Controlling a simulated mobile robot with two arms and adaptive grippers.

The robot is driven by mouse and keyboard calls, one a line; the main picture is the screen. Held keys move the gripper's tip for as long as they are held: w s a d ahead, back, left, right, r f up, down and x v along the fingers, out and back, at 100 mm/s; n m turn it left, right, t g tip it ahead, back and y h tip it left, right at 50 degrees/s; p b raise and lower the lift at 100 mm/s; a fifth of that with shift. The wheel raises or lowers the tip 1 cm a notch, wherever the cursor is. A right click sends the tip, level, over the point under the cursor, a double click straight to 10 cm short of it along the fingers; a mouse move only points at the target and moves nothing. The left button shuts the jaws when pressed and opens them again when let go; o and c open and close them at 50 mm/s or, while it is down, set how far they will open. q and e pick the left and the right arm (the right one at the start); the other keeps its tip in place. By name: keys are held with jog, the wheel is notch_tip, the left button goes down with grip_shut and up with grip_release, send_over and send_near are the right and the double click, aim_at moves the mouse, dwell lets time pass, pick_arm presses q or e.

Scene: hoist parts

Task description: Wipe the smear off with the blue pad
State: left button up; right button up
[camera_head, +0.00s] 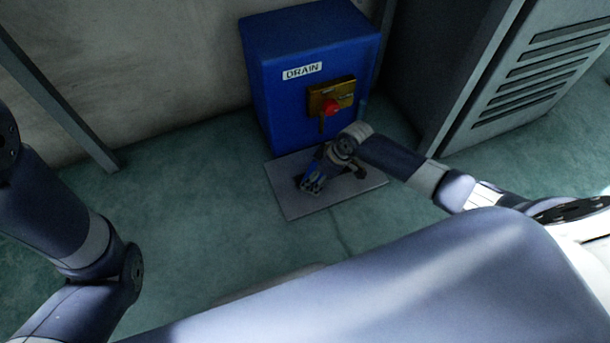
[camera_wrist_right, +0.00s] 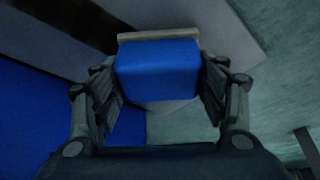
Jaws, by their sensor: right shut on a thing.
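The blue pad (camera_wrist_right: 158,70) is a block between the fingers of my right gripper (camera_wrist_right: 160,95), with a pale strip along its far edge. In the head view my right gripper (camera_head: 318,178) points down over a grey plate (camera_head: 295,207) on the floor, and a bit of blue shows at its fingers. I cannot tell whether the pad touches the plate. A dark patch (camera_wrist_right: 75,20) shows at the upper left of the right wrist view; I cannot tell whether it is the smear. My left arm is at the left; its gripper is out of view.
A blue box (camera_head: 290,100) marked DRAIN, with a brass plate and a red knob (camera_head: 331,106), stands directly behind the grey plate. A grey louvred cabinet (camera_head: 520,90) stands at the right. A metal post (camera_head: 60,105) leans at the left. The green floor left of the plate is clear.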

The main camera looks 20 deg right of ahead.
jog(key=shift+d, duration=0.75)
jog(key=d, duration=0.6)
jog(key=shift+w+f, duration=0.15)
jog(key=shift+d, duration=0.4)
jog(key=d+b, duration=0.2)
jog(key=d, duration=0.3)
jog(key=shift+w+d, duration=0.1)
jog(key=shift+d, duration=0.95)
jog(key=shift+a, duration=0.1)
